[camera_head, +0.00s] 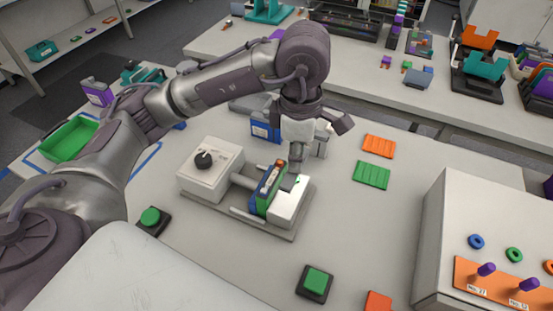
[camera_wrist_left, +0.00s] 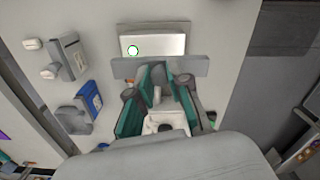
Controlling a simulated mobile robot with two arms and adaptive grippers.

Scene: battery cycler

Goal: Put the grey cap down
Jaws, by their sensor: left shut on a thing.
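My left gripper (camera_head: 294,172) points down over the clamp fixture in the middle of the bench. In the left wrist view its two teal fingers (camera_wrist_left: 167,76) are close together on a wide grey piece, which looks like the grey cap (camera_wrist_left: 126,68). In the head view the cap is mostly hidden by the fingers. The white block (camera_head: 288,207) of the fixture is just beyond the cap in the wrist view (camera_wrist_left: 170,44); I cannot tell if they touch. My right gripper is not in view.
The fixture has a white box with a black knob (camera_head: 204,160). Green buttons sit at the left (camera_head: 150,216) and front (camera_head: 315,281). Orange (camera_head: 379,145) and green (camera_head: 371,175) trays lie to the right. A large grey box (camera_head: 480,220) stands at the right edge.

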